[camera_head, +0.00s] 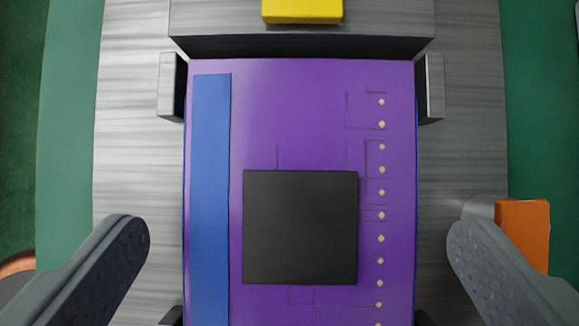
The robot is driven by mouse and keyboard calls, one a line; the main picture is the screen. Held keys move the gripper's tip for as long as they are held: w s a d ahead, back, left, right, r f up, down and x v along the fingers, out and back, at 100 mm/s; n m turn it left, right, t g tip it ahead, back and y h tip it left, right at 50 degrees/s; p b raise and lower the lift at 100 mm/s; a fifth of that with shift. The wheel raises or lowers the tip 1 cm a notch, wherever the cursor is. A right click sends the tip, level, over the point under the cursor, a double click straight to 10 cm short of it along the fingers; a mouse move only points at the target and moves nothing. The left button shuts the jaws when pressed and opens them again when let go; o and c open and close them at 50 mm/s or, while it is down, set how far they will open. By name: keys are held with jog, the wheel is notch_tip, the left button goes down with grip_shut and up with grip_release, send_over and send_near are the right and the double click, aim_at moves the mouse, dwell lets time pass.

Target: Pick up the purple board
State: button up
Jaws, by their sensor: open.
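The purple board (310,130) lies flat in the middle of the view, on a grey metal fixture (135,130). It carries a black square chip, a blue strip along its left side and a column of small pale dots on the right. Its near end runs out of the bottom of the frame. My gripper (298,245) is open, with one finger on each side of the board. Both fingers are apart from the board, and nothing is between them except the board below or ahead; I cannot tell the exact height.
A grey bar (300,46) with a yellow block (302,10) borders the board's far edge. Small grey posts stand by its far left (168,88) and far right (432,88) sides. An orange block (524,232) sits by the right finger. Green surface lies beyond the fixture.

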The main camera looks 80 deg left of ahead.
aim_at(300, 249)
jog(key=shift+x, duration=0.85)
jog(key=c, duration=0.9)
jog(key=shift+c, duration=0.2)
jog(key=shift+r, duration=0.1)
notch_tip(300, 249, up, 10)
